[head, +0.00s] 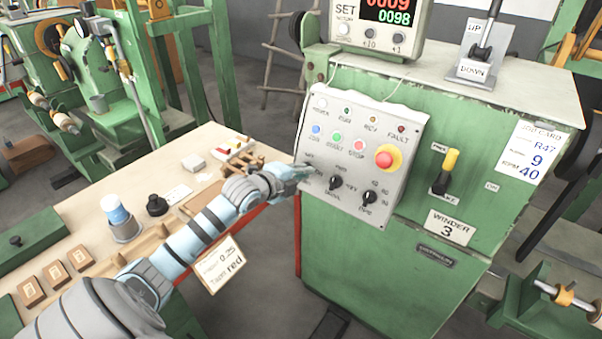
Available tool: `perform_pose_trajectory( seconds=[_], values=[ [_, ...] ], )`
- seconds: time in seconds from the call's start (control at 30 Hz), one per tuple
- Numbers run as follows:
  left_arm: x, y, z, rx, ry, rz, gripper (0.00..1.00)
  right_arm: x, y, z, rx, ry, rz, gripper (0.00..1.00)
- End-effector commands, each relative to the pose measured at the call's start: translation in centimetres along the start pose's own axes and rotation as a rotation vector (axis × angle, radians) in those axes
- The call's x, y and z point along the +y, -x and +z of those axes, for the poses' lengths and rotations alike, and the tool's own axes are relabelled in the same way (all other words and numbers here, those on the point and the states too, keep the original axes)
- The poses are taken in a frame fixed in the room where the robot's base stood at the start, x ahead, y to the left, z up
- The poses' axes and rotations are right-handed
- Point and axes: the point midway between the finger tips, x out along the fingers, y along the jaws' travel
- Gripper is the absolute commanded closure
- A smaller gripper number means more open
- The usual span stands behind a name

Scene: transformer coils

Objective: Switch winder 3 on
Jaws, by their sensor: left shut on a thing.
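Winder 3 is a green cabinet with a "WINDER 3" plate (450,228) on its front. Its grey control panel (365,120) carries a top row of lamps with a pale lamp (322,103) at the left, blue, green and red-ringed buttons below, and a red emergency stop button (388,157) on yellow. Two black rotary knobs, the middle one (336,182) and the right one (369,197), show in the bottom row. My left gripper (304,172) is at the panel's lower left, shut on the leftmost switch, which its fingers mostly hide. My right gripper is out of view.
A counter display (385,12) and an UP/DOWN lever (485,40) stand on the cabinet top. A yellow-topped black lever (446,170) is right of the panel.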

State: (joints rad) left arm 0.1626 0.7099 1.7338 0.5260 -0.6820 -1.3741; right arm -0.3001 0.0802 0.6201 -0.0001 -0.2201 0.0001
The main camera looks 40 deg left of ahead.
Motion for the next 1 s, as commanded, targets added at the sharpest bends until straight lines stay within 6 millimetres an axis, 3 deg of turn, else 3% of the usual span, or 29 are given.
perform_pose_trajectory(
  seconds=[0.07,0.1,0.23,0.57,0.8,1.0],
  values=[
    [0.1,0.0,0.0,0.0,0.0,0.003,1.0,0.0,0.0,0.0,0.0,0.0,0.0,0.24],
    [0.1,0.0,0.0,0.0,0.0,0.003,0.89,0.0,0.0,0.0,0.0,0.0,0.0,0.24],
    [0.1,0.0,0.0,0.0,0.001,0.003,0.71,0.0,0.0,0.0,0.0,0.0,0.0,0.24],
    [0.1,0.5,0.1,-0.002,-0.003,0.002,0.71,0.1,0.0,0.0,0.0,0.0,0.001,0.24],
    [0.2,5.4,0.0,0.002,-0.013,0.008,0.71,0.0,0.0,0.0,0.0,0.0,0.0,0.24],
    [0.1,7.4,0.0,0.0,-0.006,0.004,0.71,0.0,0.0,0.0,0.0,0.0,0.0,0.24]
  ],
)
